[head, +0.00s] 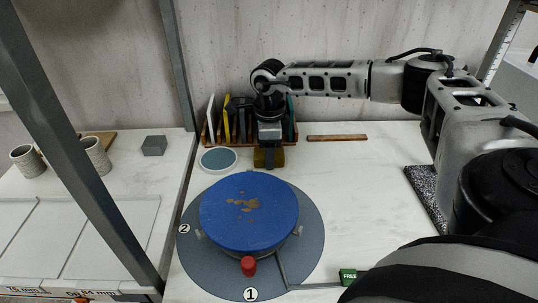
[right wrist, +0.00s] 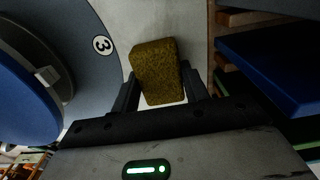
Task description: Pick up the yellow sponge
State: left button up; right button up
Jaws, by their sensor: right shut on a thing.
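The yellow sponge (right wrist: 157,72) is a speckled block between the two fingers of my right gripper (right wrist: 160,95) in the right wrist view. In the head view the sponge (head: 268,158) looks dark yellow under my right gripper (head: 269,148), just behind the blue disc. My right gripper is shut on it. I cannot tell whether the sponge touches the table or hangs just above it. My left gripper is not in view.
A blue round disc (head: 248,210) sits on a grey numbered base (head: 305,245), with a red knob (head: 248,266) in front. A wooden rack (head: 205,138) of upright boards stands behind. A small round dish (head: 218,160) and a wooden strip (head: 337,138) lie nearby.

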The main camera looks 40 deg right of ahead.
jog(key=shift+r, duration=0.45)
notch_tip(320, 180, up, 2)
jog(key=shift+r+b, duration=0.15)
jog(key=shift+b, duration=0.3)
jog(key=s+a+r, duration=0.1)
jog(key=a+r, duration=0.2)
jog(key=a, duration=0.1)
jog(key=s+a+r+b, duration=0.1)
jog(key=s+a+r, duration=0.1)
jog(key=a+r, duration=0.1)
jog(key=s+a+r, duration=0.1)
jog(key=a+r, duration=0.2)
jog(key=a, duration=0.2)
jog(key=shift+s+r+b, duration=0.1)
jog(key=shift+s+b, duration=0.1)
jog(key=shift+b, duration=0.15)
jog(key=shift+s+a+r, duration=0.2)
jog(key=shift+a+r, duration=0.1)
jog(key=shift+a, duration=0.25)
jog(key=shift+s, duration=0.1)
